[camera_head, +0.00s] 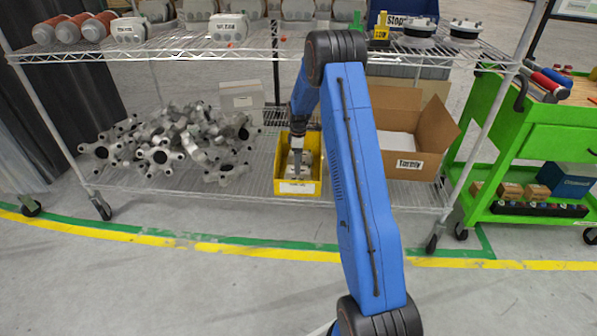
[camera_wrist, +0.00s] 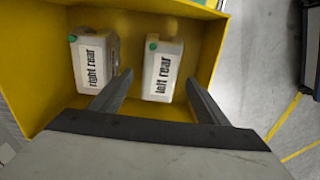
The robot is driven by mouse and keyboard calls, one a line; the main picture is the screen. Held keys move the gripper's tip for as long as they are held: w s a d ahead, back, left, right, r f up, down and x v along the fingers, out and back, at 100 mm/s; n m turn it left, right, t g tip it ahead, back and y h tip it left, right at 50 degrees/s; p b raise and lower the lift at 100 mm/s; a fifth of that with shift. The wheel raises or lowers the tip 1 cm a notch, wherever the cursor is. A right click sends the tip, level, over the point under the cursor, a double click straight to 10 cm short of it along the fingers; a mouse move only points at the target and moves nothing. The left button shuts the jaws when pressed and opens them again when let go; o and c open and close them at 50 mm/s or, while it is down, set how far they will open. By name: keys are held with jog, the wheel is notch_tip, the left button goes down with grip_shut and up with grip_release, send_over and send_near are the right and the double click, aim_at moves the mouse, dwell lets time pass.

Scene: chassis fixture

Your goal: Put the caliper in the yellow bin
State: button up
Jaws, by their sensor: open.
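The yellow bin (camera_head: 314,160) stands on the lower wire shelf, with a white label on its front. Its yellow wall (camera_wrist: 218,62) also shows in the wrist view. Inside it lie two pale blocky parts with green round spots. The left one reads "right rear" (camera_wrist: 92,62) and the right one reads "left rear" (camera_wrist: 163,68). My gripper (camera_wrist: 159,78) is open and reaches down into the bin. Its fingers are on either side of the "left rear" part in the picture, with visible gaps. In the head view my gripper (camera_head: 297,150) is partly hidden in the bin. I cannot tell which part is the caliper.
A pile of grey metal castings (camera_head: 165,145) lies left of the bin. An open cardboard box (camera_head: 405,125) is to its right. The upper wire shelf (camera_head: 260,50) above carries labelled pale housings (camera_head: 228,28). A green cart (camera_head: 530,145) stands at right.

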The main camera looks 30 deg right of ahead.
jog(key=shift+r, duration=1.65)
